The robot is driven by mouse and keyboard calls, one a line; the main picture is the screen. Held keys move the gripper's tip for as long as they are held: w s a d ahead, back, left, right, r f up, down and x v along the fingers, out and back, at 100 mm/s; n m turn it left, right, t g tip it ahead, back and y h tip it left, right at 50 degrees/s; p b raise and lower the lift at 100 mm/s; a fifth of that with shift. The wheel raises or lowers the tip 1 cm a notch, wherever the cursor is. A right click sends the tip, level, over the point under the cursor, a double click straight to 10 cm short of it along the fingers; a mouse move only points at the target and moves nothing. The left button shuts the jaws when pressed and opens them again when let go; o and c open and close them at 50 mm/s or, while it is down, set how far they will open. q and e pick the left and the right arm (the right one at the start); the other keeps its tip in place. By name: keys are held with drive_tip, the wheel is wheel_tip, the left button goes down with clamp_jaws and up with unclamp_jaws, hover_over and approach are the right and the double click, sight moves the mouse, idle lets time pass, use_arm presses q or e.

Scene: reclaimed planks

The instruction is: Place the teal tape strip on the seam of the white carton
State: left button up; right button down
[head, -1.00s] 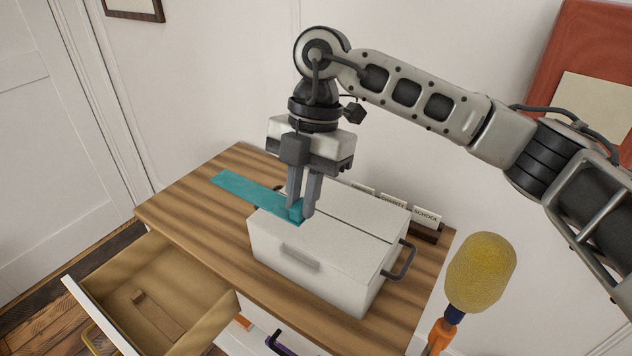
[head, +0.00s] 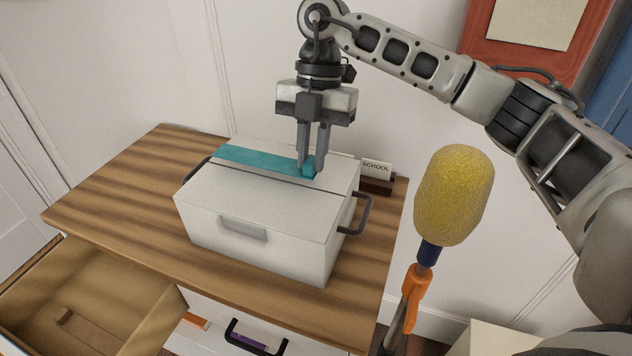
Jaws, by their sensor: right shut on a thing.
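The white carton (head: 250,206) stands on the wooden top of a dresser, with dark handles at its ends. Its seam (head: 275,181) runs along the lid as a dark line. The teal tape strip (head: 258,160) stretches over the lid, just behind the seam and roughly parallel to it. I cannot tell whether it touches the lid. My right gripper (head: 311,172) points down over the right part of the lid, shut on the strip's right end. My left gripper is not in view.
A drawer (head: 95,290) stands open at the lower left, with a small wooden piece inside. A yellow duster (head: 454,195) with an orange handle rises at the right. A SCHOOL card (head: 377,168) stands behind the carton. The dresser top (head: 130,190) is clear on the left.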

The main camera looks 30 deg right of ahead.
drive_tip(key=shift+d+f, duration=0.2)
drive_tip(key=shift+f, duration=0.1)
drive_tip(key=f+b, duration=0.3)
drive_tip(key=shift+w+d+f+b, duration=0.1)
drive_tip(key=shift+d+f+b, duration=0.15)
drive_tip(key=shift+f+b, duration=0.1)
drive_tip(key=shift+r, duration=0.2)
drive_tip(key=c, duration=1.4)
unclamp_jaws()
drive_tip(key=shift+f, duration=0.1)
use_arm(q)
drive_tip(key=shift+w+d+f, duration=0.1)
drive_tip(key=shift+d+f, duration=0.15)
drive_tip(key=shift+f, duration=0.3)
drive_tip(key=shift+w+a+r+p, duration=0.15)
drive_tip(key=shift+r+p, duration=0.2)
drive_tip(key=shift+p, duration=0.6)
use_arm(e)
drive_tip(key=v, duration=1.2)
drive_tip(key=shift+a, duration=0.1)
